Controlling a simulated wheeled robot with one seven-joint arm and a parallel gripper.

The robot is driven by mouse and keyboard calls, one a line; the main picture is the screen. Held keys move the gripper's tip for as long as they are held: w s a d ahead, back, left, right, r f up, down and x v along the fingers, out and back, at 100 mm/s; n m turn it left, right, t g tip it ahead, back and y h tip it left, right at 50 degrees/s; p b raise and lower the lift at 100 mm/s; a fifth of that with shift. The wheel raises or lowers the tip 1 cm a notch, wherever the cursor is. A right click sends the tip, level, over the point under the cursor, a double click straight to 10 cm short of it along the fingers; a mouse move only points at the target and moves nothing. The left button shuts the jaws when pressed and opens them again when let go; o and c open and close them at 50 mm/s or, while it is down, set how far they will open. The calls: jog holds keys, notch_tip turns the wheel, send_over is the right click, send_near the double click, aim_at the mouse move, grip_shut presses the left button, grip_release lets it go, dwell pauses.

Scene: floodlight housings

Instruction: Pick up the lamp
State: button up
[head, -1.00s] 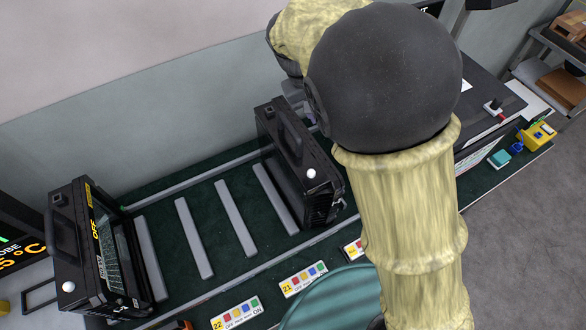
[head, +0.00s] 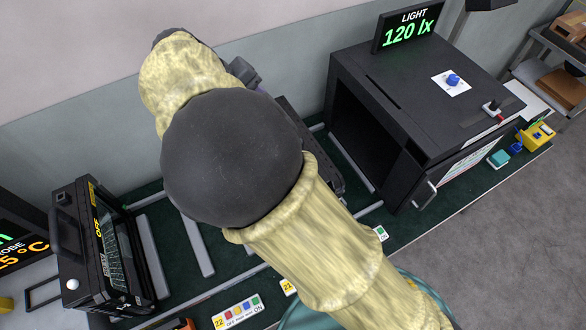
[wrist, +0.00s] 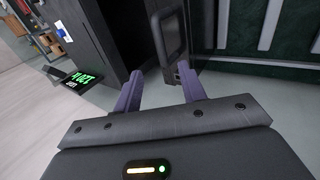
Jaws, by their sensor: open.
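Two black floodlight lamps stand on the dark green bench. One lamp (head: 75,235) is at the left in the head view, upright, with a handle and yellow "OFF" lettering. The other lamp (head: 325,165) is mostly hidden behind my arm; only its right side shows. In the wrist view a black lamp housing (wrist: 171,38) with a handle lies just beyond the fingertips. My gripper (wrist: 160,74) is open, with its two purple fingers apart and nothing held. Its right fingertip overlaps the housing's lower part in the picture; contact cannot be told. In the head view my arm mostly hides the gripper.
A black box (head: 425,95) with an open front stands right of the hidden lamp, with a "120 lx" display (head: 408,30) above it. Grey rails (head: 195,245) lie across the bench. Button labels (head: 237,312) line the front edge. A wall runs behind.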

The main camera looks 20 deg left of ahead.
jog(key=p+x, duration=0.3)
jog(key=x, duration=0.7)
jog(key=shift+w+f, duration=0.15)
jog(key=shift+w, duration=0.05)
jog(key=shift+d, duration=0.1)
jog(key=shift+w+d+f+p, duration=0.1)
jog(key=shift+w+f+p, duration=0.15)
jog(key=shift+p, duration=0.1)
jog(key=shift+a+p+x, duration=0.15)
jog(key=shift+p+x, duration=0.55)
jog(key=shift+x, duration=0.45)
jog(key=shift+a+p+x, duration=0.2)
jog(key=shift+p+x, duration=0.5)
jog(key=shift+x, duration=0.5)
jog(key=shift+s, duration=0.1)
grip_shut()
